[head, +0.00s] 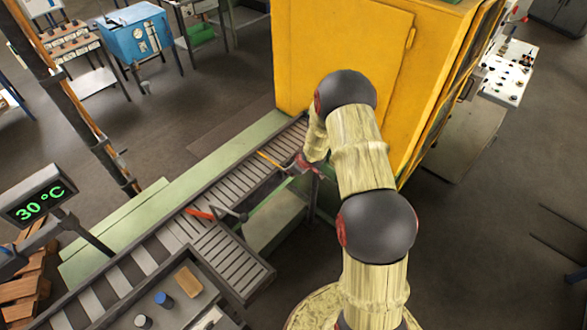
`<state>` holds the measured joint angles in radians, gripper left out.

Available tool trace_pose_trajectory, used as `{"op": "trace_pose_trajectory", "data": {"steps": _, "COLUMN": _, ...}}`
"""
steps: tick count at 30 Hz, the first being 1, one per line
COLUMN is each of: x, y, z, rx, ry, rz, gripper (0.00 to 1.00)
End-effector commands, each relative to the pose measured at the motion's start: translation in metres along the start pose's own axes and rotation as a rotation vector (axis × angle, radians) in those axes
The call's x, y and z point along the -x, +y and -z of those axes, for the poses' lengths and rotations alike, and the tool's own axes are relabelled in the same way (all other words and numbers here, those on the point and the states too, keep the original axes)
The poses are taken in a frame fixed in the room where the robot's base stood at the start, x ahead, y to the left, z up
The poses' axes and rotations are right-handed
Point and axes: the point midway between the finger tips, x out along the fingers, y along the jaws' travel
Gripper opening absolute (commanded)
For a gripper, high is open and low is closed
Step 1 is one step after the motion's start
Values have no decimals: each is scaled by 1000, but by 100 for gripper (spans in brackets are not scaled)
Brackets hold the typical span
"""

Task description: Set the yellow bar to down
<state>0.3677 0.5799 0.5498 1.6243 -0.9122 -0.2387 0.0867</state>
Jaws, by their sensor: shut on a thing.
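The yellow bar (269,160) is a thin bar slanting over the slatted conveyor, in front of the yellow furnace cabinet. Its right end meets my gripper (293,169), which is shut on it. My arm comes from the lower right and partly hides the gripper, so the grip shows only in small detail. The bar's exact tilt is hard to tell from above.
A red bar (199,213) with a dark lever (232,213) lies across the conveyor (225,257) farther left. The yellow cabinet (340,50) stands close behind my arm. A temperature display (40,200) reads 30 °C at left.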

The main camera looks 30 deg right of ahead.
Motion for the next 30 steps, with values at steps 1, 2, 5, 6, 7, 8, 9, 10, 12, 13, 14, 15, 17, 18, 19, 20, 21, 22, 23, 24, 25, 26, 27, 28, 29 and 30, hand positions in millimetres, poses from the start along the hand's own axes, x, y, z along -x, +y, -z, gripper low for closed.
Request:
{"op": "trace_pose_trajectory", "data": {"steps": 1, "x": 2, "y": 4, "z": 7, "rx": 3, "ry": 12, "rz": -7, "gripper": 0}}
{"op": "trace_pose_trajectory", "data": {"steps": 2, "x": 2, "y": 4, "z": 7, "rx": 3, "ry": 12, "rz": -7, "gripper": 0}}
{"op": "trace_pose_trajectory", "data": {"steps": 5, "x": 2, "y": 5, "z": 8, "rx": 3, "ry": 12, "rz": -7, "gripper": 22}}
{"op": "trace_pose_trajectory", "data": {"steps": 6, "x": 2, "y": 5, "z": 7, "rx": 3, "ry": 12, "rz": -7, "gripper": 25}}
{"op": "trace_pose_trajectory", "data": {"steps": 7, "x": 2, "y": 5, "z": 7, "rx": 2, "ry": 12, "rz": -7, "gripper": 26}}
{"op": "trace_pose_trajectory", "data": {"steps": 8, "x": 2, "y": 4, "z": 7, "rx": 2, "ry": 11, "rz": -7, "gripper": 28}}
{"op": "trace_pose_trajectory", "data": {"steps": 9, "x": 2, "y": 4, "z": 6, "rx": 2, "ry": 10, "rz": -6, "gripper": 30}}
{"op": "trace_pose_trajectory", "data": {"steps": 10, "x": 2, "y": 4, "z": 6, "rx": 2, "ry": 9, "rz": -6, "gripper": 32}}
{"op": "trace_pose_trajectory", "data": {"steps": 12, "x": 2, "y": 3, "z": 4, "rx": 1, "ry": 7, "rz": -5, "gripper": 36}}
{"op": "trace_pose_trajectory", "data": {"steps": 13, "x": 1, "y": 3, "z": 4, "rx": 1, "ry": 7, "rz": -4, "gripper": 38}}
{"op": "trace_pose_trajectory", "data": {"steps": 14, "x": 1, "y": 3, "z": 4, "rx": 1, "ry": 6, "rz": -4, "gripper": 39}}
{"op": "trace_pose_trajectory", "data": {"steps": 15, "x": 1, "y": 2, "z": 3, "rx": 1, "ry": 5, "rz": -3, "gripper": 42}}
{"op": "trace_pose_trajectory", "data": {"steps": 17, "x": 1, "y": 2, "z": 3, "rx": 1, "ry": 5, "rz": -3, "gripper": 42}}
{"op": "trace_pose_trajectory", "data": {"steps": 18, "x": 1, "y": 2, "z": 2, "rx": 0, "ry": 4, "rz": -3, "gripper": 42}}
{"op": "trace_pose_trajectory", "data": {"steps": 19, "x": 1, "y": 2, "z": 2, "rx": 0, "ry": 4, "rz": -2, "gripper": 42}}
{"op": "trace_pose_trajectory", "data": {"steps": 20, "x": 1, "y": 2, "z": 2, "rx": 0, "ry": 3, "rz": -2, "gripper": 42}}
{"op": "trace_pose_trajectory", "data": {"steps": 21, "x": 1, "y": 2, "z": 2, "rx": 0, "ry": 3, "rz": -2, "gripper": 42}}
{"op": "trace_pose_trajectory", "data": {"steps": 22, "x": 1, "y": 1, "z": 2, "rx": 0, "ry": 3, "rz": -2, "gripper": 42}}
{"op": "trace_pose_trajectory", "data": {"steps": 23, "x": 1, "y": 1, "z": 2, "rx": 0, "ry": 3, "rz": -2, "gripper": 42}}
{"op": "trace_pose_trajectory", "data": {"steps": 24, "x": 2, "y": 1, "z": 2, "rx": 0, "ry": 3, "rz": -2, "gripper": 42}}
{"op": "trace_pose_trajectory", "data": {"steps": 25, "x": 3, "y": 2, "z": 2, "rx": 0, "ry": 3, "rz": -2, "gripper": 42}}
{"op": "trace_pose_trajectory", "data": {"steps": 26, "x": 4, "y": 2, "z": 2, "rx": 0, "ry": 3, "rz": -2, "gripper": 42}}
{"op": "trace_pose_trajectory", "data": {"steps": 27, "x": 8, "y": 2, "z": 2, "rx": 0, "ry": 3, "rz": -3, "gripper": 42}}
{"op": "trace_pose_trajectory", "data": {"steps": 28, "x": 11, "y": 2, "z": 2, "rx": -1, "ry": 3, "rz": -3, "gripper": 42}}
{"op": "trace_pose_trajectory", "data": {"steps": 29, "x": 15, "y": 2, "z": 2, "rx": -1, "ry": 3, "rz": -3, "gripper": 42}}
{"op": "trace_pose_trajectory", "data": {"steps": 30, "x": 22, "y": 2, "z": 2, "rx": -1, "ry": 4, "rz": -4, "gripper": 42}}
